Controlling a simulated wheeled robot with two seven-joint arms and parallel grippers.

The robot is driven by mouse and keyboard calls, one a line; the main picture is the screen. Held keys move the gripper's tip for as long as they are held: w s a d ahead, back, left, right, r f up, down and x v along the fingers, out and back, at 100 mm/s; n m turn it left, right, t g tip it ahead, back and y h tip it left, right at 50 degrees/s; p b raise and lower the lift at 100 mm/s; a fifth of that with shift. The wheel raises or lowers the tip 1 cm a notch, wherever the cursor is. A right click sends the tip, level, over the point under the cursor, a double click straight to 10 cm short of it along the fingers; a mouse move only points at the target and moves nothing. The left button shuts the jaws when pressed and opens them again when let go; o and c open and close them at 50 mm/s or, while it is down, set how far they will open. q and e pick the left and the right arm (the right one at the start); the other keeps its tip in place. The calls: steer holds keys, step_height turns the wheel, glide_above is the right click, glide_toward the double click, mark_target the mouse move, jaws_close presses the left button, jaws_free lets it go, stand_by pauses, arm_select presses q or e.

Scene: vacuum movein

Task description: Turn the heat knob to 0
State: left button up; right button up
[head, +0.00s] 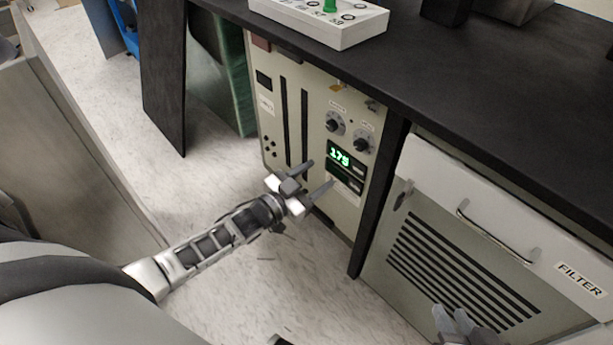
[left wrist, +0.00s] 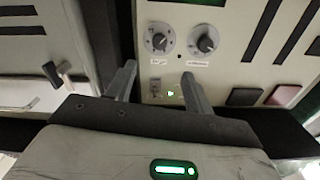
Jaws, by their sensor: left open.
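A beige panel unit (head: 290,135) under the dark bench carries two dark round knobs on pale dials. In the head view these are the upper-left knob (head: 335,122) and the lower-right knob (head: 362,145). The wrist view looks inverted and shows a left knob (left wrist: 159,40) and a right knob (left wrist: 206,43); their small labels are too blurred to read surely. My left gripper (head: 320,174) is open and empty in front of the panel, below the green display (head: 340,155) in the head view. In the wrist view, the left knob lies beyond the gap between its fingertips (left wrist: 159,70).
My right gripper (head: 452,314) shows only partly at the bottom edge. A white box with a green knob (head: 325,15) sits on the bench (head: 480,85).

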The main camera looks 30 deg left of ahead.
arm_select(q)
steer(key=shift+v, duration=1.25)
